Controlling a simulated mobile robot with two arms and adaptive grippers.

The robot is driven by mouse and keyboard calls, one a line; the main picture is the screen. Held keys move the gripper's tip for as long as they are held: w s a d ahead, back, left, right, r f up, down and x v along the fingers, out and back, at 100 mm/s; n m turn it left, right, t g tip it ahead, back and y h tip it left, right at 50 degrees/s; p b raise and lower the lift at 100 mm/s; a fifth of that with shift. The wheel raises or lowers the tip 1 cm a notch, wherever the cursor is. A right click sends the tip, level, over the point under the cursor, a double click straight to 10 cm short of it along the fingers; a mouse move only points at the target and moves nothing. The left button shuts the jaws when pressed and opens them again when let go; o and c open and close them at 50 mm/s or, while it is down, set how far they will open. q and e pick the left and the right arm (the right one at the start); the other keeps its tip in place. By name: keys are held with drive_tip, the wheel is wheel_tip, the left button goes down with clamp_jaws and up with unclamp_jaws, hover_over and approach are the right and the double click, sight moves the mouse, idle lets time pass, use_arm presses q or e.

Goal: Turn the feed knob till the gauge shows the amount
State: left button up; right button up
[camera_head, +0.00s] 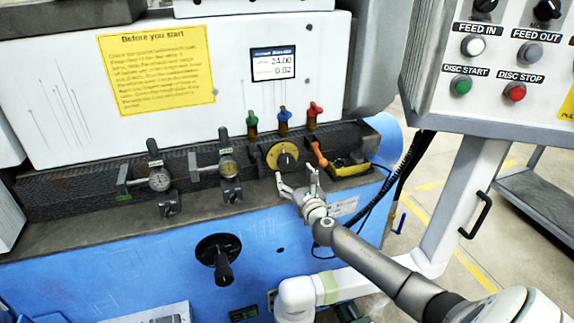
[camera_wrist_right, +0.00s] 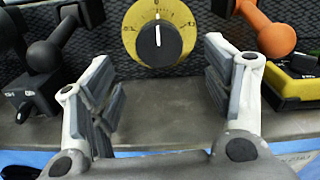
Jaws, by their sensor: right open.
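The feed knob (camera_head: 286,162) is a black round knob with a white pointer line on a yellow dial plate, on the dark textured front of the machine. In the right wrist view the knob (camera_wrist_right: 158,42) sits at the top middle, its line pointing straight up to the 0 mark. The gauge (camera_head: 273,64) is a small display on the white panel; it seems to read 24.00 above 0.02, with small digits. My right gripper (camera_head: 299,184) is open and empty just below the knob, apart from it. Its fingers (camera_wrist_right: 165,85) stand left and right of the knob's lower side. My left gripper is not in view.
Two dial indicators on stands (camera_head: 159,179) are left of the knob. An orange-handled lever (camera_head: 318,153) and a yellow-and-black device (camera_head: 350,164) are close on the right. Green, blue and red valves (camera_head: 283,119) stand above. A black crank (camera_head: 220,258) is below left. A button panel (camera_head: 500,60) hangs at right.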

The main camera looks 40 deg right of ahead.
sight(288, 165)
drive_tip(key=b+x, duration=0.1)
drive_tip(key=x, duration=0.7)
drive_tip(key=shift+f, duration=0.15)
drive_tip(key=shift+c, duration=0.5)
drive_tip(key=c, duration=0.9)
